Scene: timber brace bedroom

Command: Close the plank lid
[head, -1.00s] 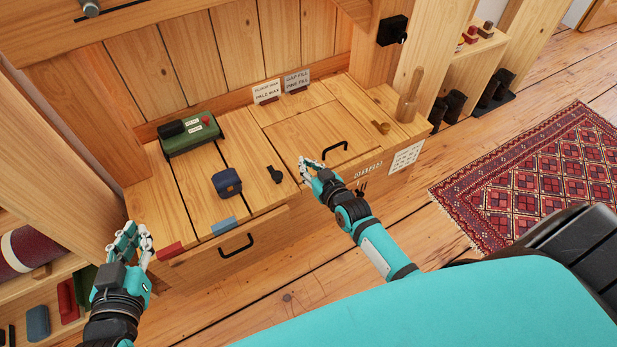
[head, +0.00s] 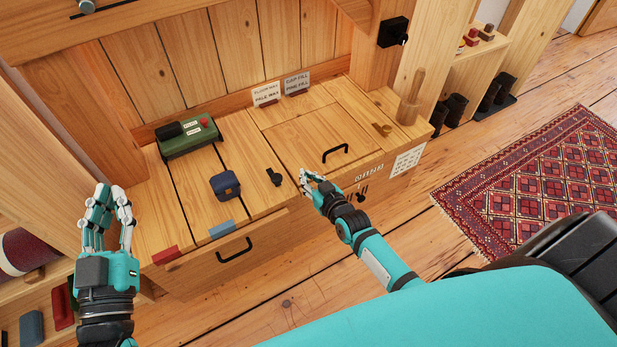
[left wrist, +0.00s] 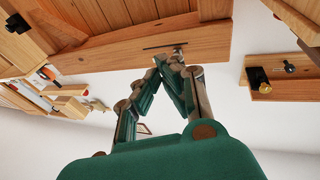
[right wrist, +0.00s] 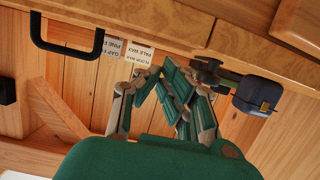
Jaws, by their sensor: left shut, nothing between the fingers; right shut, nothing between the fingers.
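The plank lid appears to be the square wooden panel (head: 310,133) in the bench top, with a black bar handle (head: 336,152) near its front edge. It looks about flush with the planks; I cannot tell if a small gap is left. My right gripper (head: 306,176) is shut and empty at the bench's front edge, left of the handle and apart from it. In the right wrist view a black handle (right wrist: 66,45) shows at upper left. My left gripper (head: 112,190) is shut and empty, raised at the bench's left end.
On the bench are a green case (head: 188,137), a blue block (head: 225,186), a small black tool (head: 274,177), two label cards (head: 266,94), and a wooden mallet (head: 411,97). A drawer handle (head: 234,250) is on the front. A wooden beam (head: 150,25) crosses above. Floor in front is clear.

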